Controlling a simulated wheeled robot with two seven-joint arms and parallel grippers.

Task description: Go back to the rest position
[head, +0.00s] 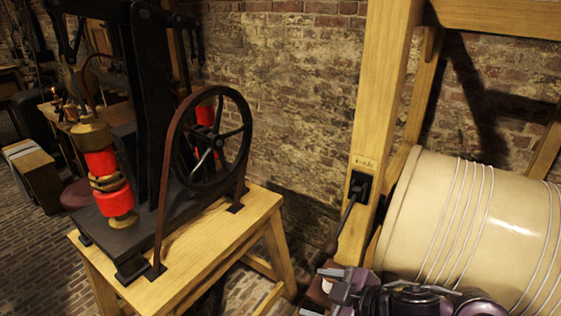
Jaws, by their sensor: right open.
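My right gripper (324,291) is at the bottom edge, right of the middle, with its jaws apart. A small white and brown thing shows behind and between its fingers, and I cannot tell what it is or whether they touch. Above the gripper, a black lever switch (359,186) is fixed to a wooden post, its handle slanting down to the left. The gripper is apart from the handle's end in the picture. My left gripper is not in view.
A large cream drum (448,215) wound with pale wire stands right of the wooden post (383,90), close to my right arm. At left, a machine with a black flywheel (219,133) and red coils (100,163) stands on a wooden bench (205,246). A brick wall (285,85) closes the back.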

